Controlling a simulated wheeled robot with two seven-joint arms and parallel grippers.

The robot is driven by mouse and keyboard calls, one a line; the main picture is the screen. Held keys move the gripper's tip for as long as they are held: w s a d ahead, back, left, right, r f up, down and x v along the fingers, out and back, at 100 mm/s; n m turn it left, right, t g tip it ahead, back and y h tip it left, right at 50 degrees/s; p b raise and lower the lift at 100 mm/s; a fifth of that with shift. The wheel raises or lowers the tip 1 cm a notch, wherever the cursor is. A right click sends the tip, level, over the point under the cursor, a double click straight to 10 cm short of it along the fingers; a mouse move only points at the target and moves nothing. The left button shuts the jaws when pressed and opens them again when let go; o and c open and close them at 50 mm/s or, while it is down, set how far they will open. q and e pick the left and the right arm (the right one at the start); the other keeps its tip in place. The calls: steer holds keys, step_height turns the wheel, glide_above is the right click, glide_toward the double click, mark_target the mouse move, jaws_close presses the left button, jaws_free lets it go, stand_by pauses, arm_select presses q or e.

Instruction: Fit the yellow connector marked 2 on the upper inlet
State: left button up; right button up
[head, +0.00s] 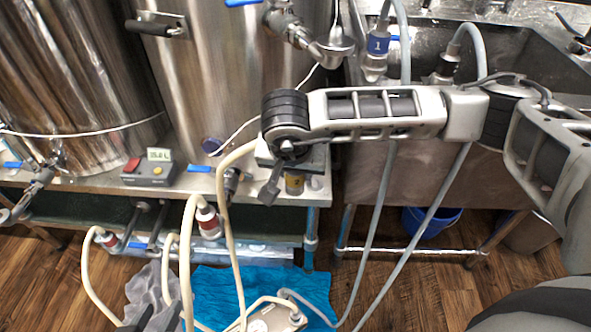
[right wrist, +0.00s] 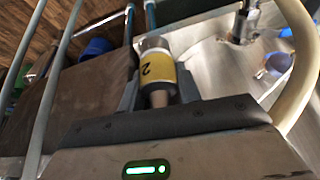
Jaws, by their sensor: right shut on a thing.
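The yellow connector marked 2 (right wrist: 158,68) sits between the fingers of my right gripper (right wrist: 155,100), its label facing the wrist camera. In the head view the yellow connector (head: 294,184) shows below the right gripper (head: 285,170), in front of the steel vessel's stand. A tan hose (head: 226,200) runs from near this gripper down toward the floor. A steel valve with a blue handle (head: 290,22) is on the vessel above; I cannot tell for sure which fitting is the upper inlet.
A blue connector marked 1 (head: 378,44) is on a grey hose by the sink (head: 480,45). Red-and-white connectors (head: 208,222) hang by the stand. A pump (head: 275,318) lies on a blue cloth (head: 215,285). A display box (head: 152,168) stands on the shelf.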

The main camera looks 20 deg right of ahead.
steer(key=shift+r+p, duration=0.8)
steer(key=shift+r, duration=0.95)
